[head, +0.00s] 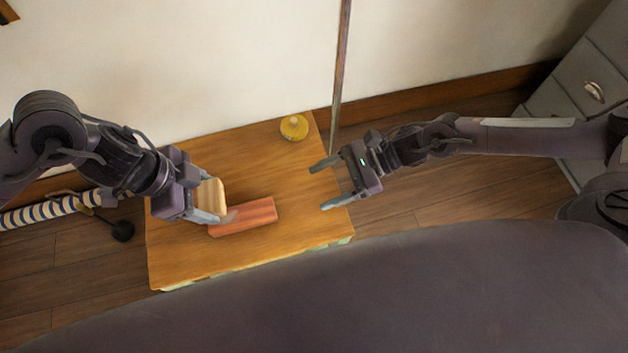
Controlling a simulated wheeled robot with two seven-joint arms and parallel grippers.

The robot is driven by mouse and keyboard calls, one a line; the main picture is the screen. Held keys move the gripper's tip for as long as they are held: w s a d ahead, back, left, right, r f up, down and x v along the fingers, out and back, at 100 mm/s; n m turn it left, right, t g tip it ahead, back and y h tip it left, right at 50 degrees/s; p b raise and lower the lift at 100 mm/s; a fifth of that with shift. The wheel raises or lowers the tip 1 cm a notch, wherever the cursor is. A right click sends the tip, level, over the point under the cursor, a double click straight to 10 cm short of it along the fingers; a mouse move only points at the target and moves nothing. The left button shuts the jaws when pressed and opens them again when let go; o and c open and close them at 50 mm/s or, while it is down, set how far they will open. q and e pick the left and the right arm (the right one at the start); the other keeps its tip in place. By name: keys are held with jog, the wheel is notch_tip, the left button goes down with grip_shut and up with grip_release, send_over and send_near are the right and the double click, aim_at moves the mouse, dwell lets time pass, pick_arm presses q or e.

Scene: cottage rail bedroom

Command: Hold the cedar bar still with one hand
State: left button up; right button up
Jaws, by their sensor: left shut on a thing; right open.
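The reddish cedar bar (252,215) lies flat on the wooden table top (185,264), slanting up to the right. My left gripper (212,201) is at the bar's left end, shut on a pale wooden block (213,191). A small grey tip by the block's lower edge overlaps the bar's left end; I cannot tell whether it touches. My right gripper (322,186) is open and empty over the table's right edge. Its fingers point left, apart from the bar.
A yellow round object (294,127) sits at the table's back right corner. A pole (341,75) stands behind the table's right side. A grey drawer unit (577,105) is at far right.

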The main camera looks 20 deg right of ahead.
aim_at(280, 210)
jog(key=shift+s+a, duration=0.2)
jog(key=shift+a, duration=0.15)
jog(key=x, duration=1.1)
jog(key=shift+a+f, duration=0.1)
jog(key=shift+a, duration=0.15)
jog(key=c, duration=1.1)
